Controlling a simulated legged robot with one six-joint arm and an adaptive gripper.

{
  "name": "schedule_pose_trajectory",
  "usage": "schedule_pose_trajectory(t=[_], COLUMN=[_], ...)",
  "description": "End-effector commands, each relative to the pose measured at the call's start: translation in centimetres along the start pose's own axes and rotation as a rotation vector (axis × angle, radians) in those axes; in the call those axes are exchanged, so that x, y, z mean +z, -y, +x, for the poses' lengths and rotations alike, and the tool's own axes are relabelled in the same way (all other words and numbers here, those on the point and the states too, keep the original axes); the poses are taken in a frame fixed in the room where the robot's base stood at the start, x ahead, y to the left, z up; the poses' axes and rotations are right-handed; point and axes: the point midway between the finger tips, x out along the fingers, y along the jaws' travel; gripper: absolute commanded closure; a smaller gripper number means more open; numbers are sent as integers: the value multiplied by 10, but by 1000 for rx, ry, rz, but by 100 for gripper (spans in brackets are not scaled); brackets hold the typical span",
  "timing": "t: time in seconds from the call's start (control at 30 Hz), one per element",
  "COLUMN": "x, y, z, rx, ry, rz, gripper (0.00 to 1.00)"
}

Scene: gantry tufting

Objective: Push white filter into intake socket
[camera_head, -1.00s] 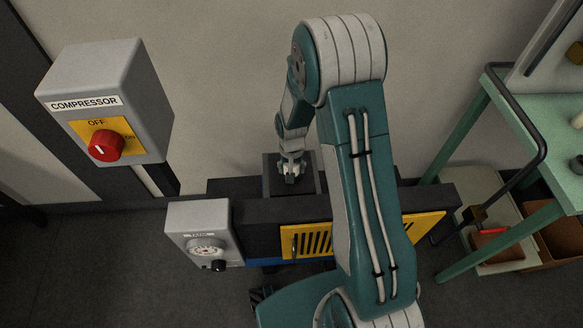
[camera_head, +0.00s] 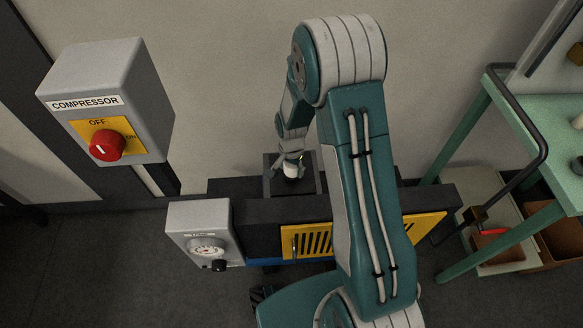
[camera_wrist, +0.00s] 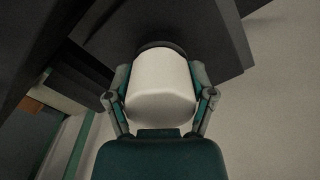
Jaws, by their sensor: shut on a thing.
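The white filter (camera_wrist: 160,92) fills the middle of the wrist view, between the two fingers of my gripper (camera_wrist: 161,88), which is shut on it. Its far end meets a dark ring (camera_wrist: 160,45) at a dark surface. I cannot tell whether that ring is the socket's rim or part of the filter, nor how deep the filter sits. In the head view my gripper (camera_head: 292,162) is over the dark square intake block (camera_head: 308,185) on top of the machine. The white filter (camera_head: 291,171) shows there as a small pale shape, looking slightly tilted. The socket opening is mostly hidden.
The dark machine (camera_head: 350,207) has a yellow vented panel (camera_head: 312,241) and a grey gauge box (camera_head: 185,222). A compressor box (camera_head: 150,90) with a red knob is on the left. A green cart (camera_head: 555,120) stands right. The wall is close behind the block.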

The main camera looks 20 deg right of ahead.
Motion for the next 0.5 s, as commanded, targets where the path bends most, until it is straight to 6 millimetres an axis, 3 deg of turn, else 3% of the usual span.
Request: schedule_pose_trajectory(t=[0.1, 0.13, 0.17, 0.5], x=[0, 0, 0, 0], y=[0, 0, 0, 0], z=[0, 0, 0, 0], rx=[0, 0, 0, 0], ry=[0, 0, 0, 0], rz=[-2, -2, -2, -4], gripper=[87, 16, 3, 0])
